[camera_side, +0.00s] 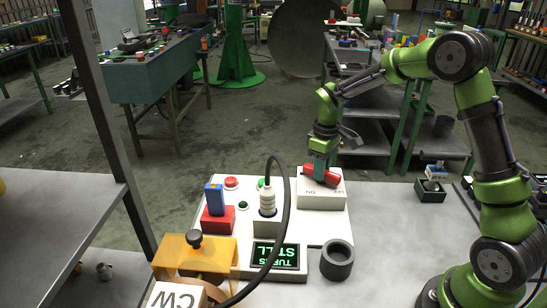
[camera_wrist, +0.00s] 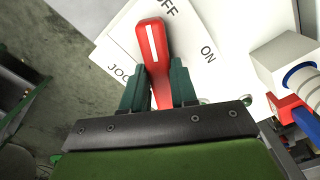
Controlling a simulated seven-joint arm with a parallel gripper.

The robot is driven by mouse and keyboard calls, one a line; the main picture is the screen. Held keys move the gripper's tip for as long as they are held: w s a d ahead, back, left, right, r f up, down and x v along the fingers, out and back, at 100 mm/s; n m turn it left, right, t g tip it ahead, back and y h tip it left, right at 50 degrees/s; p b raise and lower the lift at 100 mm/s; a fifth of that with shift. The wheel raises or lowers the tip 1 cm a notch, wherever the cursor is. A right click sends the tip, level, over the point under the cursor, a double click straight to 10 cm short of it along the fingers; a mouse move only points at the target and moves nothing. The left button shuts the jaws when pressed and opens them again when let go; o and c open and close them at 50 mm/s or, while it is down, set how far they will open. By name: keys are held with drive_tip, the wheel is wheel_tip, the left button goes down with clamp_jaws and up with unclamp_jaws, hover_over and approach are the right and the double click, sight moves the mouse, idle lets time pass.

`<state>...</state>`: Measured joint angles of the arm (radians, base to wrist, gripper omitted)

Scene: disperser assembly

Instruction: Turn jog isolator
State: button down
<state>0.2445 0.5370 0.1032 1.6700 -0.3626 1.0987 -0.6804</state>
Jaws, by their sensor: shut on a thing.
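The isolator is a white box (camera_side: 322,198) at the right of the white panel in the side view. Its face (camera_wrist: 190,45) carries the labels JOG, OFF and ON in the wrist view. Its red handle (camera_wrist: 152,42) has a white stripe, and its visible end points up, just left of the OFF label and away from ON. The handle (camera_side: 327,178) also shows in the side view. My gripper (camera_wrist: 158,88) is shut on the handle from above, one green finger on each side; it also shows in the side view (camera_side: 318,166). The handle's lower end is hidden by my gripper.
A white connector (camera_side: 267,200) with a black cable arching up stands left of the isolator. A blue key-like part on a red block (camera_side: 217,219), a display (camera_side: 276,255), a yellow cover (camera_side: 170,248) and a dark ring (camera_side: 337,260) are nearby. The table's right side is mostly clear.

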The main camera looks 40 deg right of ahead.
drive_tip(key=n, duration=0.5)
drive_tip(key=shift+r+n, duration=0.1)
drive_tip(key=shift+n, duration=0.3)
idle(0.4)
drive_tip(key=c, duration=0.9)
unclamp_jaws()
wheel_tip(320, 180, up, 17)
drive_tip(key=shift+f, duration=0.1)
